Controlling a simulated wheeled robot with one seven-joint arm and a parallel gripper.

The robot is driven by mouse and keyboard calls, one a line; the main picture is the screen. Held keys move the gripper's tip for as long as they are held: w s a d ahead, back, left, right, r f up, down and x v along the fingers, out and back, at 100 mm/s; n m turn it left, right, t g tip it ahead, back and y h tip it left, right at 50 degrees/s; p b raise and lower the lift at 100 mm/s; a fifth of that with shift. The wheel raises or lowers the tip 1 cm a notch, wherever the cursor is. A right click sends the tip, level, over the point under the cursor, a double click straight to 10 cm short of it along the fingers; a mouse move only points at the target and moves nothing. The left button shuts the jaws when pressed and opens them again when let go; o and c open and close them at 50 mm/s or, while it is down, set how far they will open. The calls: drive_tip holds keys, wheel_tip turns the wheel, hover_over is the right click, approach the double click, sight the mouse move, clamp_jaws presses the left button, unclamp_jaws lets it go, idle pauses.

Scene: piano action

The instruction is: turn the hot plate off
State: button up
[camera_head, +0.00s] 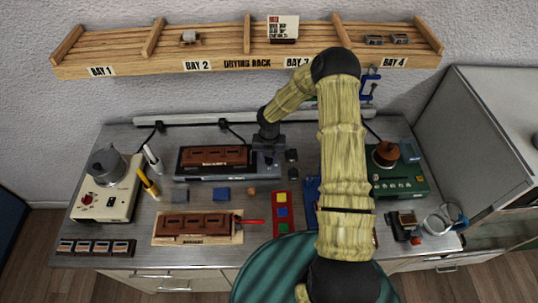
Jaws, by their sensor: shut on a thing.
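My gripper (268,157) points down at the right end of a long dark unit (215,174) at the back middle of the bench. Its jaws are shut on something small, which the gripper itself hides. A cream box (100,204) with a red knob (87,200) and a grey pot (108,164) on top stands at the far left. A green box (400,187) with small controls on its front and a copper-brown pot (385,155) on top stands at the right, partly behind my arm. I cannot tell for sure which is the hot plate; my gripper is far from both boxes.
Brown blocks (215,156) lie on the dark unit. A red-handled tool (250,221), a red tray (282,228) and small blocks (221,194) crowd the bench middle. The drying rack (220,65) hangs behind. My arm covers part of the right side.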

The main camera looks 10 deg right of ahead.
sight(269, 158)
drive_tip(key=shift+w+r+n, duration=0.1)
drive_tip(key=shift+n, duration=0.5)
drive_tip(key=o, duration=1)
wheel_tip(269, 158, up, 17)
drive_tip(key=b, duration=0.3)
drive_tip(key=shift+r, duration=0.15)
